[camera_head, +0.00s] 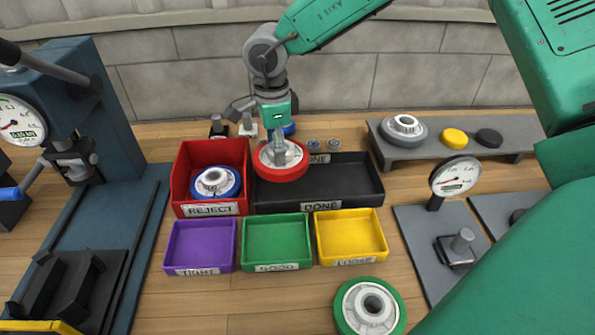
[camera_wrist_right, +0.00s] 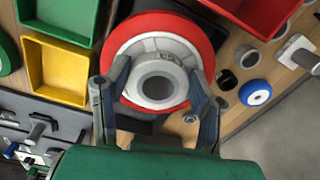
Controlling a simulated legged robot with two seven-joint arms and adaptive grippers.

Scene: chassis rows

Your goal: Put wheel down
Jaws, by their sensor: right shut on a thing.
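A red-rimmed wheel with a grey hub (camera_head: 282,160) hangs in my right gripper (camera_head: 279,142) over the left end of the black DONE tray (camera_head: 345,182). In the right wrist view the two fingers of the gripper (camera_wrist_right: 158,84) close on either side of the hub of the wheel (camera_wrist_right: 199,32). The wheel is close to the tray; I cannot tell whether it touches the tray floor. The red REJECT tray (camera_head: 185,158) stands just left of it and holds a blue-rimmed wheel (camera_head: 230,187). My left gripper is out of view.
Purple (camera_head: 200,245), green (camera_head: 276,242) and yellow (camera_head: 351,237) trays stand empty in front. A green wheel (camera_head: 346,310) lies at the front. A grey shelf (camera_head: 425,150) with discs and a gauge (camera_head: 455,177) stand right. A blue press (camera_head: 95,110) stands left.

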